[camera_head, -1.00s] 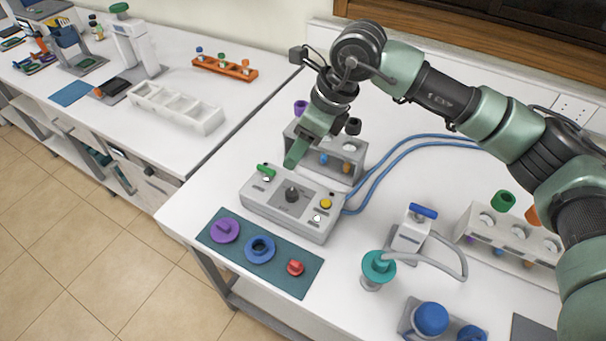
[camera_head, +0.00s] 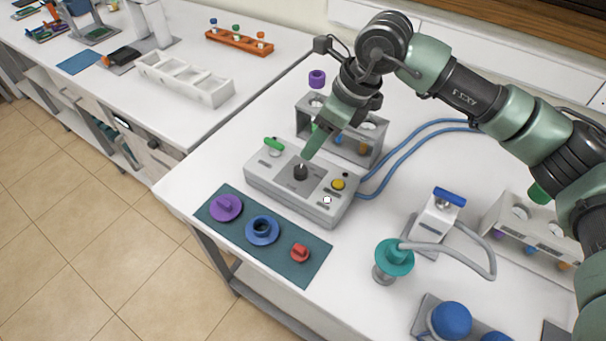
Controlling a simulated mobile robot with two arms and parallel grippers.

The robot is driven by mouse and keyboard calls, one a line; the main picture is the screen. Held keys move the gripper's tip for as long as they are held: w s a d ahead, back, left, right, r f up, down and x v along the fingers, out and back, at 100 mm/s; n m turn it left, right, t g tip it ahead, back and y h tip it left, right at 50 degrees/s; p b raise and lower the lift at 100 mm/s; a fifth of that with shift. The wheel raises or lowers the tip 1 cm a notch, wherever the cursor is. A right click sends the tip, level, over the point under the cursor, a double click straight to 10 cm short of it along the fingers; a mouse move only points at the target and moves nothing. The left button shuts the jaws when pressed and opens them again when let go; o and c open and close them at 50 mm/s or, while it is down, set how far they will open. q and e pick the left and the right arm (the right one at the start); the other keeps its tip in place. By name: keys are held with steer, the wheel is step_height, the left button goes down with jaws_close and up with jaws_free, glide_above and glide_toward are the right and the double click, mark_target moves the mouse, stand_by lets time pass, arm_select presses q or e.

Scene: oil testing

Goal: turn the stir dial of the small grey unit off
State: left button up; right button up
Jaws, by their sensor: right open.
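The small grey unit (camera_head: 266,185) sits on the white bench. A black dial (camera_head: 300,173) stands in the middle of its top face, on a darker panel. A green lever (camera_head: 273,144) is at its back left corner, a yellow button (camera_head: 338,184) toward its right, and a white knob (camera_head: 327,200) is near the front right. My right gripper (camera_head: 307,154) points down just behind and above the black dial. It is open and holds nothing; I cannot tell whether the fingers touch the dial. My left gripper is out of view.
A rack (camera_head: 374,139) with vials stands close behind the unit, and blue tubes (camera_head: 410,140) run to its right side. A dark teal mat (camera_head: 284,262) with purple, blue and red parts lies in front. A teal-capped fixture (camera_head: 394,257) stands at the right.

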mark_target(300, 169)
steer(key=x, duration=0.3)
steer(key=shift+s+d+f, duration=0.15)
steer(key=shift+s+d, duration=0.05)
steer(key=shift+d, duration=0.05)
steer(key=p+x, duration=0.1)
steer(key=x, duration=0.5)
steer(key=shift+p, duration=0.35)
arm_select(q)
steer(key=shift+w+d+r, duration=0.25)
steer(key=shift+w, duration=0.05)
arm_select(e)
steer(key=shift+f, duration=0.3)
